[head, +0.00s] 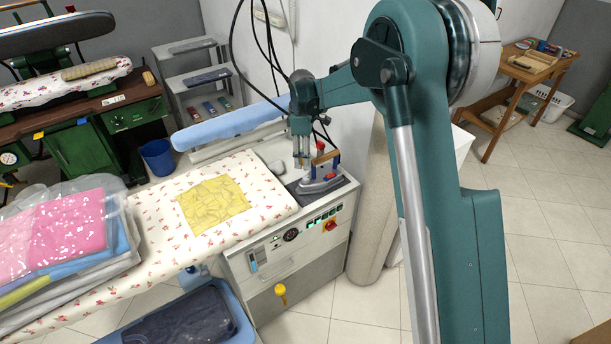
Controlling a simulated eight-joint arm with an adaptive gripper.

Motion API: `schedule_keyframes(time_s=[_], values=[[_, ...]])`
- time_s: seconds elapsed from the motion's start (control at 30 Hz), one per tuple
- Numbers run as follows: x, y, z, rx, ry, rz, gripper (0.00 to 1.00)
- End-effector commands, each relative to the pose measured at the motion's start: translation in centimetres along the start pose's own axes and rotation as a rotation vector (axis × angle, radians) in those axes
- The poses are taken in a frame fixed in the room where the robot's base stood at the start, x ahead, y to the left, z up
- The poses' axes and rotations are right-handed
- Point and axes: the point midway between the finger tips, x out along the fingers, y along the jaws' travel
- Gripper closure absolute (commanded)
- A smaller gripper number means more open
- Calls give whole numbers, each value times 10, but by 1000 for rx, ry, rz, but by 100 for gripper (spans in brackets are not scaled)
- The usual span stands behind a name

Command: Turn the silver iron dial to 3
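A small iron (322,177) with a silver-blue body, a brown handle and red parts stands on the dark rest at the right end of the ironing unit. Its dial and numbers are too small to make out. My gripper (302,165) points down just left of the iron's handle, over or close to its body. I cannot tell if it touches the iron. The fingers look close together, but whether they are open or shut is unclear.
A yellow cloth (213,204) lies on the floral board (165,228). A blue padded arm (230,122) lies behind. Dark cables hang near my gripper.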

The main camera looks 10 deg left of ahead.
Motion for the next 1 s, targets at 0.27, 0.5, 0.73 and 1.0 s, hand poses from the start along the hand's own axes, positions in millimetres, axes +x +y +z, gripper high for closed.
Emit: schedule_keyframes(time_s=[0.27, 0.5, 0.73, 1.0], values=[[6, 2, 1, -285, 0, 0, 67], [12, 4, 2, -530, 0, 0, 67], [16, 5, 2, -659, 0, 0, 67], [16, 5, 2, -676, 0, 0, 67]])
